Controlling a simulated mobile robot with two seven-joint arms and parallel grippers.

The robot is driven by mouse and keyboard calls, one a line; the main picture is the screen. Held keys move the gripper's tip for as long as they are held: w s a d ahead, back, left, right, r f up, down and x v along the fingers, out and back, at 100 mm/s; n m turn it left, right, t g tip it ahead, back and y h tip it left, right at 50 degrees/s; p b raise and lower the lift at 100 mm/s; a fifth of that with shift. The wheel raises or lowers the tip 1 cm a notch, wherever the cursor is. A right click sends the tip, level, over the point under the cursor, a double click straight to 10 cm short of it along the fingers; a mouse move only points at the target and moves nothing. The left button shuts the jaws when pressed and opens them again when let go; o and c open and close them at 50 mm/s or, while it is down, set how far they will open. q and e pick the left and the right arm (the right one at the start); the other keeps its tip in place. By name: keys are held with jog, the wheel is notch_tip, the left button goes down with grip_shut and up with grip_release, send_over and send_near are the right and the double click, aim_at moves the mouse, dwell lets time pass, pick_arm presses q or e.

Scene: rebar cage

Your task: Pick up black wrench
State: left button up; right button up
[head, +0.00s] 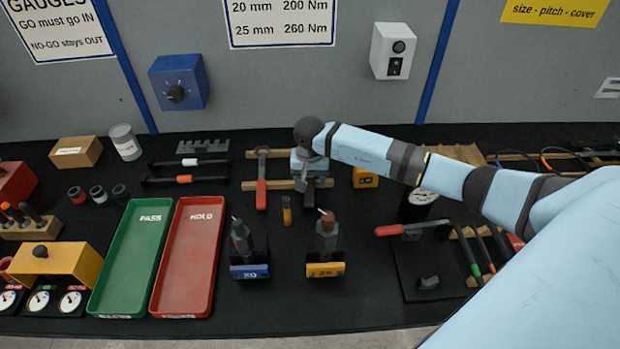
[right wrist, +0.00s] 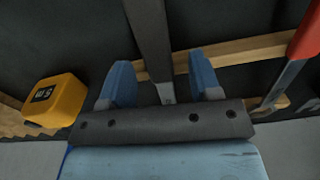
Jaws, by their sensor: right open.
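The black wrench (right wrist: 150,35) lies across wooden rails (head: 280,185). In the right wrist view its dark handle runs up between my fingers, with a short grey metal part close to the gripper body. My right gripper (right wrist: 162,78) is open, with one blue finger on each side of the wrench and a visible gap to each. In the head view the right gripper (head: 311,172) points down over the rails and hides most of the wrench. I cannot tell how far the fingertips are above the bench. My left gripper is not in view.
A red-handled tool (head: 261,188) lies left of the gripper on the same rails. A yellow tape measure (head: 366,178) stands close on the right. Two tools in stands (head: 240,240) (head: 326,238), a green tray (head: 130,260) and a red tray (head: 188,260) are nearer the front.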

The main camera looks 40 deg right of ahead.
grip_shut()
jog(key=shift+r, duration=0.1)
